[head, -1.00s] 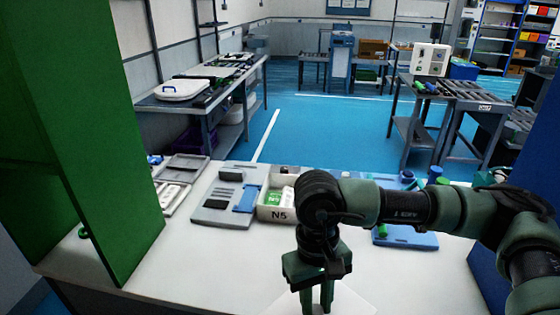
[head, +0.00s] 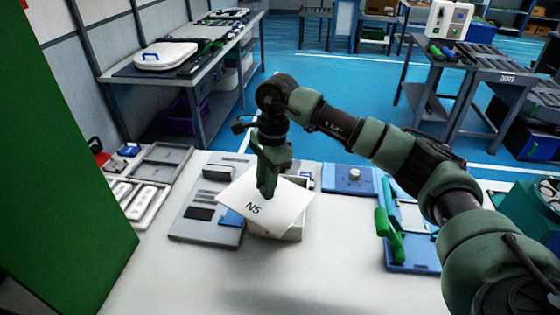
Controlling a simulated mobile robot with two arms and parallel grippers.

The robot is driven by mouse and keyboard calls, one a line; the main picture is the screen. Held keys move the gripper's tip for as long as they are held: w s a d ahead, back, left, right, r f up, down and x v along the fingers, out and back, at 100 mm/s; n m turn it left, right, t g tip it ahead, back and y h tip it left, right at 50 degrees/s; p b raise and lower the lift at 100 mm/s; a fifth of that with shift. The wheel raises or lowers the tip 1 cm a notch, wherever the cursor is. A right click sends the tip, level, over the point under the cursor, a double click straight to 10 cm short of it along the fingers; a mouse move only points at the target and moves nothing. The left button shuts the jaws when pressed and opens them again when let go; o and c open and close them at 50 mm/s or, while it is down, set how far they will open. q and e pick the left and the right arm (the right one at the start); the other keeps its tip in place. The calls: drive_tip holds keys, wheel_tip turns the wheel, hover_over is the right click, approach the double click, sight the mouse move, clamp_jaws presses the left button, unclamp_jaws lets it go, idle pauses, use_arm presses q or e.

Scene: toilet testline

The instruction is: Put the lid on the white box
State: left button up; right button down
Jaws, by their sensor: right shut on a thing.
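The white lid (head: 285,208), marked N5, is held flat-side up in my right gripper (head: 267,188), which is shut on it. The lid is over the white box (head: 291,236) and turned at an angle to it. It hides the box's opening and most of its walls; a low part of the box shows beneath the lid's right front edge. I cannot tell whether the lid touches the rim. My left gripper is not in view.
A grey tray with a blue piece (head: 205,225) lies left of the box. A blue tray with green parts (head: 415,252) lies to the right. A green panel (head: 60,160) stands at the left. The white table (head: 260,285) is clear in front.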

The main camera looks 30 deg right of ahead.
sight(281, 183)
drive_tip(key=w+d+f+m+t+p, duration=0.1)
drive_tip(key=w+d+f+m+t, duration=0.1)
drive_tip(key=w+d+m, duration=0.85)
use_arm(q)
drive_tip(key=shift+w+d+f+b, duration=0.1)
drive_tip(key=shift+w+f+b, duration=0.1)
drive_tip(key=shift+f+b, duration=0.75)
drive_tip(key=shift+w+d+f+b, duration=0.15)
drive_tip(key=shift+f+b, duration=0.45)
drive_tip(key=shift+b, duration=0.65)
use_arm(e)
drive_tip(key=shift+s+a+f+m+h, duration=0.15)
drive_tip(key=shift+s+a+f+m, duration=0.4)
drive_tip(key=shift+f, duration=0.6)
drive_tip(key=shift+s+a+f+m+h, duration=0.2)
drive_tip(key=shift+s+a+f+m, duration=0.15)
drive_tip(key=shift+s+f, duration=0.6)
drive_tip(key=shift+s+a+f+m+h, duration=0.15)
drive_tip(key=shift+s+a+f+m, duration=0.3)
drive_tip(key=shift+f, duration=0.9)
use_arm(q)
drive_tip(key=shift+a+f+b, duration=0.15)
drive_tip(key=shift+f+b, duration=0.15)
use_arm(e)
drive_tip(key=shift+a+f, duration=0.1)
drive_tip(key=shift+f, duration=0.35)
drive_tip(key=c, duration=1.1)
unclamp_jaws()
